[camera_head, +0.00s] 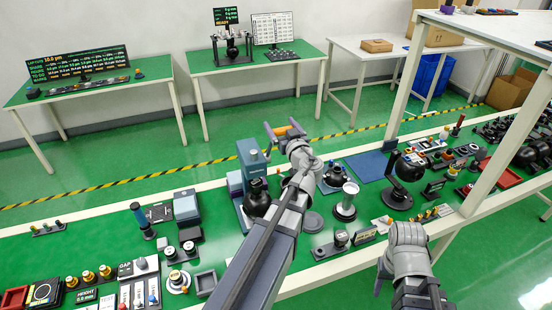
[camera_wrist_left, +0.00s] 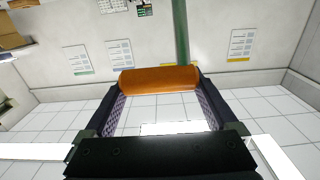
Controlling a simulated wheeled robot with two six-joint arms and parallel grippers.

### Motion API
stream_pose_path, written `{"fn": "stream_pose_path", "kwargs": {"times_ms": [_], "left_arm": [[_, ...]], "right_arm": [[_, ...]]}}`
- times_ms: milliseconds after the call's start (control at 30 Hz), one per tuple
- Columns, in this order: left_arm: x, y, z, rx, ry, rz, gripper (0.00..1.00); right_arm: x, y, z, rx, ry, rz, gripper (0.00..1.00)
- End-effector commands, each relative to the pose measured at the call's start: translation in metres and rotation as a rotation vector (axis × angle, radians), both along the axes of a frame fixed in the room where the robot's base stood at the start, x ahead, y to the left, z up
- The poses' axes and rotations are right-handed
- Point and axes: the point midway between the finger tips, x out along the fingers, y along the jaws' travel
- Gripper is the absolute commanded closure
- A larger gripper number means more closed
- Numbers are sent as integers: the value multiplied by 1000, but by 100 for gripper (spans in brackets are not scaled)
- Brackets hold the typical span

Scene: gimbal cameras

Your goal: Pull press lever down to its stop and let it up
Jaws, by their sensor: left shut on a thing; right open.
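The arbor press (camera_head: 250,160) is a blue-grey column on the bench, near the middle of the head view. My left gripper (camera_head: 283,130) is raised beside the top of the press. In the left wrist view its two fingers are closed on the ends of an orange cylindrical lever grip (camera_wrist_left: 160,79), which spans the gap between the fingertips. The rest of the lever is hidden behind the gripper and arm. My right gripper (camera_head: 382,275) is low at the lower right in the head view, away from the press, open and only partly visible.
A black round-headed device (camera_head: 405,168) and a clear cylinder on a stand (camera_head: 347,200) stand right of my left arm. A blue mat (camera_head: 368,166) lies behind them. Gauges, knobs and small blocks crowd the bench at left. A white shelf frame (camera_head: 500,150) rises at right.

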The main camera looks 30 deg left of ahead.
Motion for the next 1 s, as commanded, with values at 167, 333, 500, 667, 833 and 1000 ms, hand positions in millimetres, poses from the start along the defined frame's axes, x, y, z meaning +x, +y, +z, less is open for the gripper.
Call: {"fn": "stream_pose_path", "kwargs": {"times_ms": [167, 333, 500, 667, 833, 1000], "left_arm": [[11, 12, 6, -1, 0, 1, 75], [12, 14, 6, -1, 0, 1, 74], [12, 14, 6, -2, -1, 1, 74], [15, 17, 8, -3, 0, 2, 75], [24, 27, 11, -3, 0, 1, 75], [30, 35, 13, -3, 0, 2, 74]], "right_arm": [[0, 0, 7, 0, 0, 0, 50], [0, 0, 7, 0, 0, 0, 50], [0, 0, 6, 0, 0, 0, 50], [0, 0, 8, 0, 0, 0, 50], [0, 0, 11, 0, 0, 0, 50], [0, 0, 13, 0, 0, 0, 50]]}}
